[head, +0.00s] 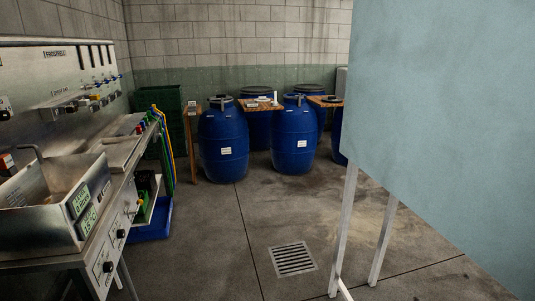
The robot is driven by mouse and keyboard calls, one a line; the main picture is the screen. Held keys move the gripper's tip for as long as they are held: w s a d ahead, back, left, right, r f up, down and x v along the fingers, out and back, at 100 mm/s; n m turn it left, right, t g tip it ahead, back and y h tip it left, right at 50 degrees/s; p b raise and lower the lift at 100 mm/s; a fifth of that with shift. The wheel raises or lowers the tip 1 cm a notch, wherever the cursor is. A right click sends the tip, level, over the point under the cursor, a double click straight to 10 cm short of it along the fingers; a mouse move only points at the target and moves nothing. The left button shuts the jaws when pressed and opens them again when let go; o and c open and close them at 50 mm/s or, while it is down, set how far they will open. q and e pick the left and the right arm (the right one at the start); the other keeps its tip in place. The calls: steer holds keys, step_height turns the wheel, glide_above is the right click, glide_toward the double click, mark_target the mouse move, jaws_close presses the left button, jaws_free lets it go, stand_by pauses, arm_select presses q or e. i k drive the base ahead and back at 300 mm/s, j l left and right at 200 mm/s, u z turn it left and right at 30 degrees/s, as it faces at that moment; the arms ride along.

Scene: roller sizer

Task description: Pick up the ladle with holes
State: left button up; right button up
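I cannot make out a ladle with holes in the head view. Small items (262,101) lie on a wooden board between the blue barrels, too small to identify. Neither of my grippers shows in this view.
A steel machine (40,90) with a basin (40,215) fills the left side. Blue barrels (223,145) and green crates (172,105) stand at the back wall. A large pale blue panel (440,120) on legs blocks the right. The floor around the drain grate (293,259) is clear.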

mark_target(275, 103)
steer(key=i+u, duration=0.15)
steer(key=i, duration=0.45)
steer(key=i+l+u, duration=0.15)
steer(key=i, duration=0.45)
steer(key=i+l+u, duration=0.1)
steer(key=i, duration=3.25)
